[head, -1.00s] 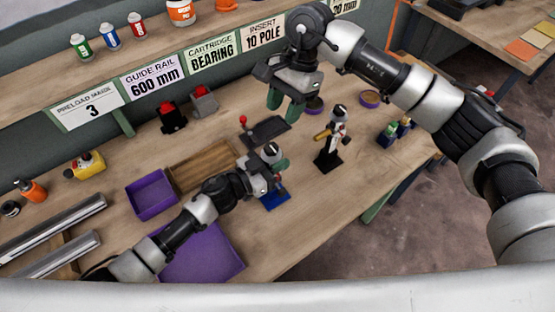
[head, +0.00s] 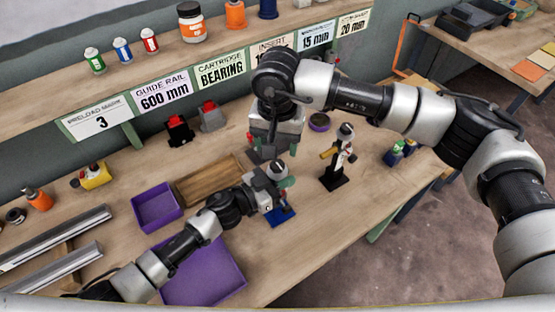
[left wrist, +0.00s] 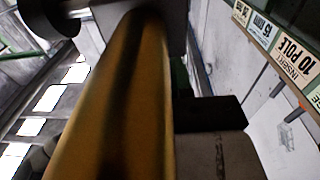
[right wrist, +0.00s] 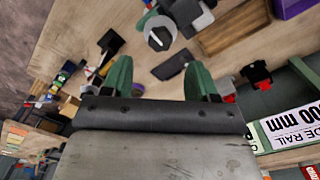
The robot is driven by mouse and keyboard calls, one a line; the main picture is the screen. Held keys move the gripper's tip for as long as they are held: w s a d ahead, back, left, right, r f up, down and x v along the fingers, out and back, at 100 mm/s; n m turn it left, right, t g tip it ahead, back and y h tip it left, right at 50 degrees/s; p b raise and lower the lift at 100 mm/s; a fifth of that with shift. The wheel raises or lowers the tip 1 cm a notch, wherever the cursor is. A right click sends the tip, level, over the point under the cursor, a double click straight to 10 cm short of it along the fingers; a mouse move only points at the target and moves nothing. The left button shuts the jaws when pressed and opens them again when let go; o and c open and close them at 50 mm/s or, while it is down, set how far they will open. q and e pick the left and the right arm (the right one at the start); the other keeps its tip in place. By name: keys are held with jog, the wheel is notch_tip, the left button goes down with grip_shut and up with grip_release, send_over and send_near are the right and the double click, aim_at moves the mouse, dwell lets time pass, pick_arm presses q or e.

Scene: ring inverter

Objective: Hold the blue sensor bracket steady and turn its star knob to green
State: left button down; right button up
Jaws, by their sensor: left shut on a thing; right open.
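The blue sensor bracket (head: 281,216) stands on the bench in the head view; its blue base shows below my left gripper (head: 284,184). A grey round knob (head: 277,168) sits at its top. In the right wrist view the knob (right wrist: 158,35) shows a white pointer mark. My left gripper is shut on the bracket and hides most of its upright. In the left wrist view a blurred yellow-brown bar (left wrist: 115,100) fills the middle, very close. My right gripper (head: 273,155) is open and empty, above and behind the knob; its green fingers (right wrist: 160,80) are apart and clear of it.
A black bracket (head: 335,178) with a similar knob stands to the right. Purple trays (head: 210,278) and a wooden tray (head: 205,182) lie left. Red-topped black and grey units (head: 180,130) stand behind, under the labelled shelf. Bench space is clear at front right.

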aim_at(277, 163)
notch_tip(277, 163, down, 7)
jog(key=shift+r, duration=0.2)
jog(key=c, duration=0.9)
